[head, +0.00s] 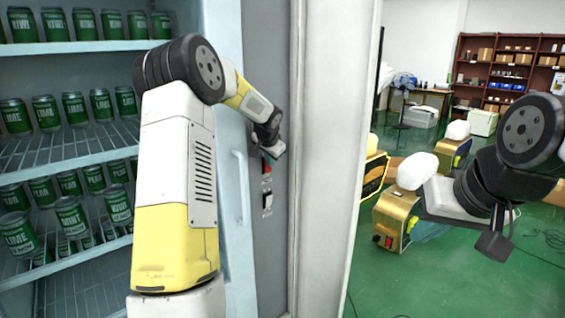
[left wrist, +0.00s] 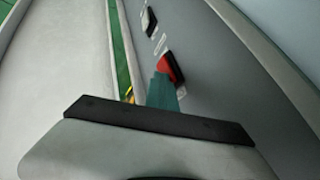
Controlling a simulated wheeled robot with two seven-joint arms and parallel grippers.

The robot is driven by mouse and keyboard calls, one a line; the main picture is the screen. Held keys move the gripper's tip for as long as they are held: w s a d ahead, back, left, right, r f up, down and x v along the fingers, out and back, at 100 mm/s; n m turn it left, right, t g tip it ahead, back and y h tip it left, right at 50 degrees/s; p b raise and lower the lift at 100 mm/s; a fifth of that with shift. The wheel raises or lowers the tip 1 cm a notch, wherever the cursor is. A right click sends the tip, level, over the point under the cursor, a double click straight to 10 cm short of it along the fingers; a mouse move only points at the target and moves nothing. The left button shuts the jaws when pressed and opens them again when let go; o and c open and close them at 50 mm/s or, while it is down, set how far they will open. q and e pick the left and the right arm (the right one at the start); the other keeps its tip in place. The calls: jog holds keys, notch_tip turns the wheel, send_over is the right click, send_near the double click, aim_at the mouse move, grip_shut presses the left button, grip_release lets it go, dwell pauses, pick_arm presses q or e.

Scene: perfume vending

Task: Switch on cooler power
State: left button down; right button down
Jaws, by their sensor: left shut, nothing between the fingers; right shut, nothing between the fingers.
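The cooler's side panel (head: 272,60) carries a red switch (head: 266,169) and below it a switch with a black and white face (head: 267,199). In the left wrist view the red switch (left wrist: 170,68) is right by the fingertips, and the other switch (left wrist: 148,20) is farther off. My left gripper (head: 273,151) is shut and empty, its teal tips just above the red switch; I cannot tell whether they touch it. The tips also show in the left wrist view (left wrist: 162,93). My right gripper (head: 495,243) is shut and empty, away from the cooler.
The cooler's shelves (head: 75,47) hold rows of green cans at the left. A pale vertical handle (head: 241,187) stands left of the switches. A white post (head: 332,150) stands right of the panel. Gold machines (head: 396,215) stand on the green floor behind my right arm.

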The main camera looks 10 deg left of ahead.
pick_arm(q)
jog(key=shift+a, duration=0.1)
jog(key=shift+r, duration=0.8)
